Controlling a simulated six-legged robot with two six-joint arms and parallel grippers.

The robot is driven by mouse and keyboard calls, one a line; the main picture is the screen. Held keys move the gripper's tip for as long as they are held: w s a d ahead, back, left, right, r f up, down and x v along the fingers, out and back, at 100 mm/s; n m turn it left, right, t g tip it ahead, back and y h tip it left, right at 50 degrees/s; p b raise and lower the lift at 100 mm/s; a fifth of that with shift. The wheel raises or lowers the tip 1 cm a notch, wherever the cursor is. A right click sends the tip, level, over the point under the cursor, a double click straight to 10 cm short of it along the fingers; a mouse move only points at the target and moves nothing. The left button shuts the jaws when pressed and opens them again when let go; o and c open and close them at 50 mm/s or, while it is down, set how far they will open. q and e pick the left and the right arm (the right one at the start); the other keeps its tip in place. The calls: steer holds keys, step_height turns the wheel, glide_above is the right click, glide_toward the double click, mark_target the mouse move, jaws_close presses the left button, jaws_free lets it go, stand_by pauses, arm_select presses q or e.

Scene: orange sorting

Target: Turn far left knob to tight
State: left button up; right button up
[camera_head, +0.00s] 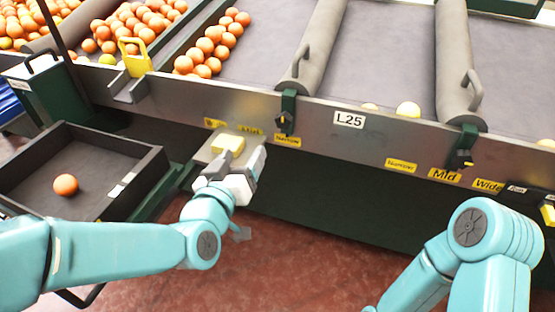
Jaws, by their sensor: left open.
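A yellow knob (228,143) sits on a grey plate at the left of the sorter's front panel (330,119). Yellow labels around it include "Narrow" (287,141) on its right; the labels above it are partly covered and hard to read. My left gripper (226,163) is open, just below and in front of the yellow knob. I cannot tell whether its fingers touch or straddle the knob. My right arm (482,235) enters at the lower right; its gripper is out of the picture.
Dark green clamps (286,112) hold grey rollers (318,45) above the panel. More labels, "Narrow", "Mid" (444,175) and "Wide", run along the right. A dark tray (112,148) with one orange (65,185) stands at left. Several oranges lie on the belts behind.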

arm_select(q)
steer(key=s+d+f+h+b, duration=0.1)
steer(key=s+d+f+b, duration=0.1)
steer(key=d+b, duration=0.15)
steer(key=b, duration=0.2)
glide_toward(283, 123)
steer(key=shift+m+t, duration=0.4)
steer(key=x, duration=0.9)
steer(key=shift+w+d+f, duration=0.1)
steer(key=shift+w+f, duration=0.1)
steer(key=shift+f, duration=0.15)
arm_select(e)
step_height(283, 123, down, 8)
steer(key=shift+w+d, duration=0.15)
steer(key=shift+d, duration=0.1)
arm_select(q)
steer(key=c, duration=1.1)
arm_select(e)
steer(key=shift+r, duration=0.1)
